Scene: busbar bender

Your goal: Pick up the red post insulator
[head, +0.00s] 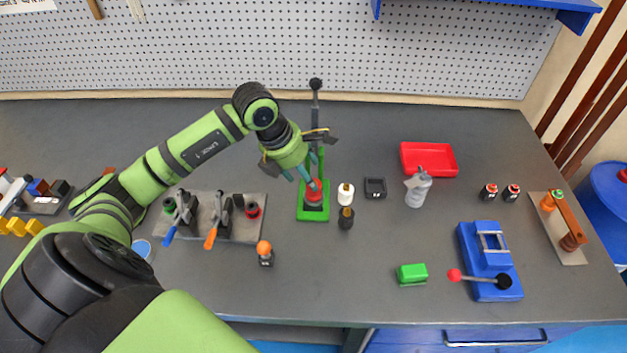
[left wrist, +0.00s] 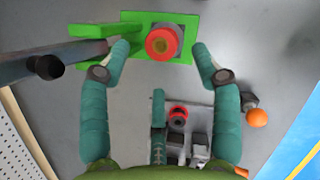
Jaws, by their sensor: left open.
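The red post insulator (head: 313,193) stands on the green base plate (head: 304,216) of a lever press with a black-knobbed handle (head: 316,95). In the left wrist view, the insulator's red ring with a brass-coloured centre (left wrist: 163,42) shows at the top middle, over its green plate (left wrist: 182,19). My left gripper (head: 308,181) is over the insulator, pointing down. In the left wrist view, its teal fingers (left wrist: 162,49) are spread, one on each side of the insulator, with visible gaps. My right gripper is out of view.
The press's dark lever (left wrist: 45,67) is close to one finger. A white-topped part (head: 345,194) and a dark part (head: 346,218) stand just right of the press. A clamp plate (head: 232,231) lies left.

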